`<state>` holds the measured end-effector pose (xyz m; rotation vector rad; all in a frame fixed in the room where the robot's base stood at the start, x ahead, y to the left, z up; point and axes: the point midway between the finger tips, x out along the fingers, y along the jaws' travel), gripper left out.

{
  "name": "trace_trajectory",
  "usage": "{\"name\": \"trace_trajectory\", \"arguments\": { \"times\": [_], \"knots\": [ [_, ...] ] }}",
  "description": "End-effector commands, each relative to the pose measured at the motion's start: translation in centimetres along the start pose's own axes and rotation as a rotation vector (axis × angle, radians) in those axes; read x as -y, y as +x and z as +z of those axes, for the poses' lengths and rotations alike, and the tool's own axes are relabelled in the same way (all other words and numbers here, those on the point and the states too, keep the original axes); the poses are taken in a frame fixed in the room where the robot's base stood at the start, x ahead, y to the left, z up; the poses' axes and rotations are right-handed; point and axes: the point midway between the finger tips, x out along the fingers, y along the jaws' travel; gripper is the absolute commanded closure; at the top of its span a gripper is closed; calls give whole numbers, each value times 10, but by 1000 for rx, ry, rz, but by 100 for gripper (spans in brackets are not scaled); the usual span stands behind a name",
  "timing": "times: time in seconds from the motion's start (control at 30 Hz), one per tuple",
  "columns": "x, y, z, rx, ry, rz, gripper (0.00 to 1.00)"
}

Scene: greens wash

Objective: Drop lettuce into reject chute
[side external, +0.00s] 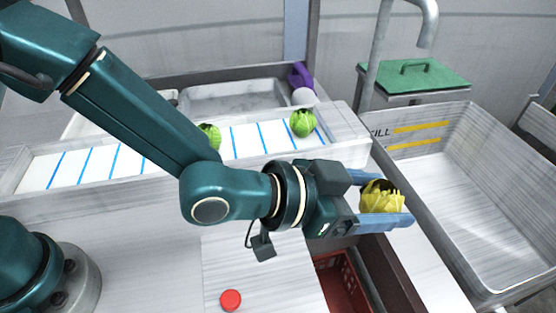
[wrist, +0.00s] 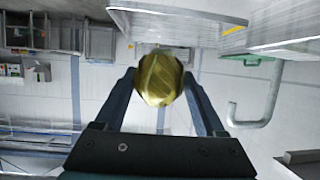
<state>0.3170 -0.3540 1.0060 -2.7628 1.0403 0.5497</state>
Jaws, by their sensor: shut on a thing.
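A yellowish lettuce (side external: 381,197) is held between the two blue fingers of my gripper (side external: 385,205) in the side external view. The same lettuce shows in the wrist view (wrist: 160,78), between the fingertips. My gripper is shut on it and points right, in front of the metal basin's left wall. Below the gripper is a dark-walled opening with a red crate (side external: 343,283) in it, partly hidden by my arm. I cannot tell whether this is the reject chute. Two green lettuces sit on the blue-striped white belt (side external: 240,140), one at the right (side external: 303,123) and one partly behind my arm (side external: 210,134).
A large metal basin (side external: 450,205) with yellow marks on its wall stands at the right, empty where visible. A pipe (side external: 378,70) rises behind it, near a green lid (side external: 415,77). A grey tray (side external: 235,96) and a purple object (side external: 300,78) lie behind the belt. A red button (side external: 230,300) is at the front.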

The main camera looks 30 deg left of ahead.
Motion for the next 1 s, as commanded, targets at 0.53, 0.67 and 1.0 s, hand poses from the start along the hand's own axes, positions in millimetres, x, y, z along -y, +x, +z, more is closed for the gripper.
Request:
{"name": "trace_trajectory", "arguments": {
  "times": [0.53,0.67,1.0],
  "knots": [
    [-47,23,44,3,25,60,86],
    [-47,29,57,3,25,60,86],
    [-47,36,75,0,23,61,86]
  ]
}}
